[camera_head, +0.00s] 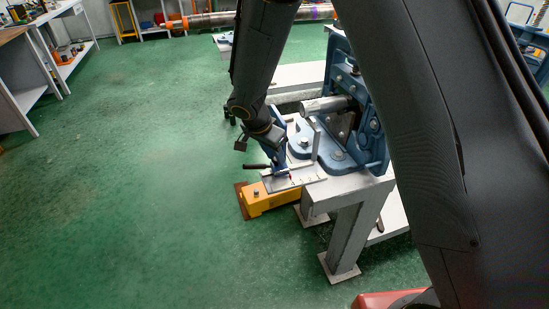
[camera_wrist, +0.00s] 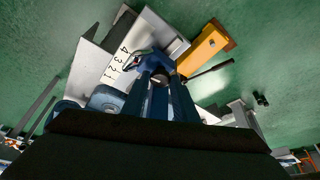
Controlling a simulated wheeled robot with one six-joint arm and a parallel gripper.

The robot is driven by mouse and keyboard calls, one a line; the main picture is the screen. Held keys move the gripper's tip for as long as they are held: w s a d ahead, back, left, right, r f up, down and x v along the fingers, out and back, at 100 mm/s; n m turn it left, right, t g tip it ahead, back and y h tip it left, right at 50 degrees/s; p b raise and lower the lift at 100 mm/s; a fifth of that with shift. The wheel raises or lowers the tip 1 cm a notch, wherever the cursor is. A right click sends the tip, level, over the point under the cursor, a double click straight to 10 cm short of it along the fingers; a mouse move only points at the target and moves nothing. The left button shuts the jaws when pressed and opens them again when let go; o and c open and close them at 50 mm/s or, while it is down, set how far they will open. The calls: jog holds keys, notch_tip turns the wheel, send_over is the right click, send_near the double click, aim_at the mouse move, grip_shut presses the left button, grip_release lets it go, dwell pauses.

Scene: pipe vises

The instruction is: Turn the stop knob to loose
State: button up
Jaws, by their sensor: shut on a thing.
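My gripper (camera_head: 279,158) reaches down from the upper left to the near end of the vise bench. In the wrist view its two blue fingers (camera_wrist: 160,98) are shut around a small dark knob (camera_wrist: 160,77), which they partly hide. A blue stop piece (camera_wrist: 146,62) lies just beyond the fingertips, beside a white scale plate (camera_wrist: 122,57) marked with numbers. The plate also shows in the head view (camera_head: 310,174). A bar with a black handle (camera_head: 255,167) sticks out to the left; it also shows in the wrist view (camera_wrist: 210,72). The knob's setting cannot be read.
A blue pipe vise (camera_head: 368,120) with a grey pipe (camera_head: 325,104) stands right of my gripper on a grey bench (camera_head: 345,186). A yellow block (camera_head: 268,197) sits low at the bench's left end. The green floor to the left is clear. Worktables (camera_head: 28,78) stand far left.

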jog(key=shift+f+n+t+y+b, duration=0.1)
jog(key=shift+n+t+y+b, duration=0.25)
jog(key=shift+n+b, duration=0.85)
jog(key=shift+b, duration=0.35)
jog(key=o, duration=1.1)
jog(key=shift+c, duration=0.2)
jog(key=v, duration=0.8)
jog(key=shift+b, duration=0.35)
jog(key=shift+d, duration=0.15)
